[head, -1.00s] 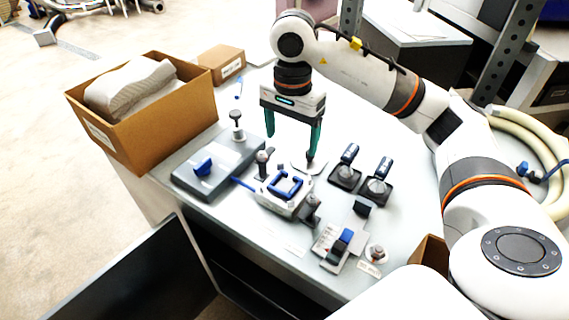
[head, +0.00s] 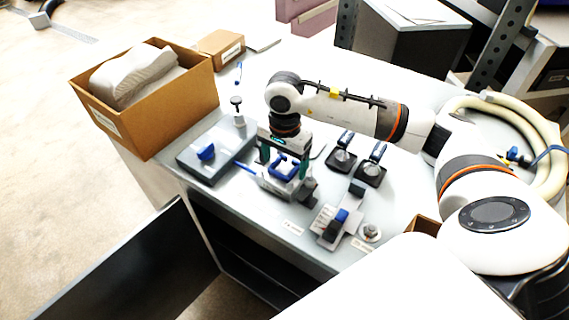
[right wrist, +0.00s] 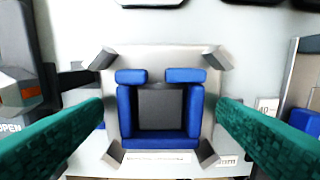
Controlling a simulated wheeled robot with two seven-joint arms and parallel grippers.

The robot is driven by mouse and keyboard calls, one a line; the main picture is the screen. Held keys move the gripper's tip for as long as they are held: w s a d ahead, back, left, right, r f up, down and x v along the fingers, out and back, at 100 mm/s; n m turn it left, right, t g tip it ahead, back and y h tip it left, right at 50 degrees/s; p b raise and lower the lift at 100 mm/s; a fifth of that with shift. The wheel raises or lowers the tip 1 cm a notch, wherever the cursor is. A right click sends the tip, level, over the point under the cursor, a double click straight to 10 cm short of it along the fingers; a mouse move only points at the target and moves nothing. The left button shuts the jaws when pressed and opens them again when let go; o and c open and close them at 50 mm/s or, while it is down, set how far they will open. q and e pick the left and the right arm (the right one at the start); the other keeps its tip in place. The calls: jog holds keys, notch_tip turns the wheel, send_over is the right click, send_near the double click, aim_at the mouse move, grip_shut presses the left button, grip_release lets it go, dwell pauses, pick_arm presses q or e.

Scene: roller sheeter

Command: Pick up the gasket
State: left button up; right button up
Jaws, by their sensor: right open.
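The gasket (right wrist: 160,142) is a blue, squared, nearly closed ring with a gap on one side. It lies on a grey block fixture (right wrist: 160,52) with raised corner posts, and it also shows in the head view (head: 284,168). My right gripper (head: 283,160) points down over the fixture. In the right wrist view its green fingers (right wrist: 160,115) stand open, one on each side of the gasket, apart from it. Nothing is between the fingers but the gasket and fixture below. My left gripper is not in view.
A grey plate with a blue knob (head: 205,153) stands left of the fixture. Two dark clamps with blue handles (head: 370,172) stand to the right, and a switch unit (head: 335,226) in front. A cardboard box (head: 150,117) sits at the table's left edge.

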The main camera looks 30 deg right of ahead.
jog(key=shift+c, duration=1.3)
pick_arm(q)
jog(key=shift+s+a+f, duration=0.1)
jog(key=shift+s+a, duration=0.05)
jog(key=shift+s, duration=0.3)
pick_arm(e)
jog(key=c, duration=0.8)
